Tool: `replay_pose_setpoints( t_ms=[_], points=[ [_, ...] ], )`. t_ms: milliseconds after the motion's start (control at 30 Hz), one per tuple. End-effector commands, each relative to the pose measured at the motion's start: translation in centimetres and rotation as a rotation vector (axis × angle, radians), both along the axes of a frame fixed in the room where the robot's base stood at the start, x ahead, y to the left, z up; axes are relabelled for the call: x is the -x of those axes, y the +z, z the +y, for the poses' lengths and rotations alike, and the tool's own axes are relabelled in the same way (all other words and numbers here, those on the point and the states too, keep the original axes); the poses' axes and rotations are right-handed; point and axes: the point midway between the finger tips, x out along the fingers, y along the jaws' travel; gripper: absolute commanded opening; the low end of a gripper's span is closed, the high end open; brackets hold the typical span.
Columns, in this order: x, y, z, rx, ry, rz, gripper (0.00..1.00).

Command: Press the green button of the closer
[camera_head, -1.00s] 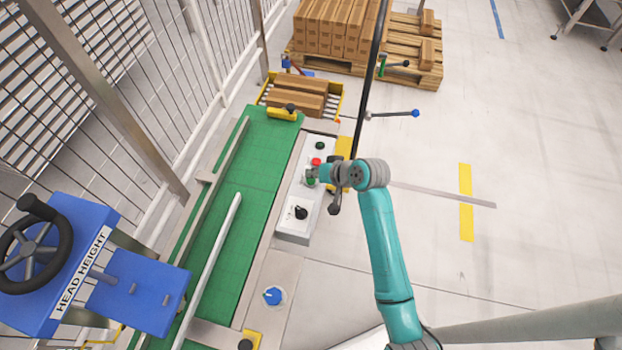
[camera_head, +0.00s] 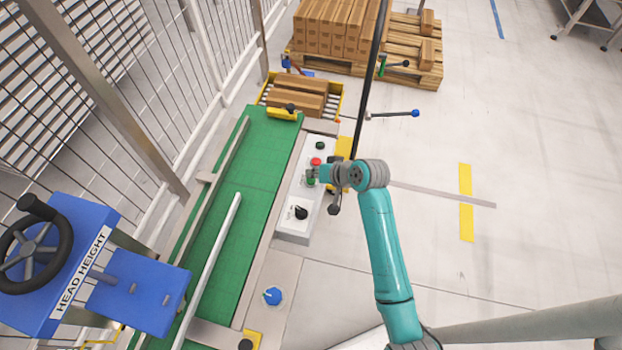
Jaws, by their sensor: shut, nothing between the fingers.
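The control box (camera_head: 297,226) is a pale panel beside the green conveyor belt. It carries a dark green button (camera_head: 320,145) at its far end, a red button (camera_head: 316,161) nearer, and a black knob (camera_head: 301,212) at its near end. Another green button (camera_head: 311,181) shows just below the red one, partly hidden by my gripper. My gripper (camera_head: 312,174) is shut and empty over the panel, at this nearer green button. I cannot tell whether the fingertips touch it.
The green belt (camera_head: 262,150) runs along the left of the panel. A blue knob (camera_head: 272,296) sits nearer. A blue head-height unit (camera_head: 130,290) stands at left. Boxes (camera_head: 297,97) lie beyond the belt. A black pole (camera_head: 369,85) rises behind my gripper.

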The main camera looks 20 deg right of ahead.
Motion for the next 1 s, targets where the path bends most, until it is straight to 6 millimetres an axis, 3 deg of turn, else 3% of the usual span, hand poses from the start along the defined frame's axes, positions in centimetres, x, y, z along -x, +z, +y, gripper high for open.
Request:
replay_pose_setpoints(
  t_ms=[1000],
  points=[
    [0.01, -0.85, 0.0, 0.0, 0.0, 0.0, 0.0]
  ],
)
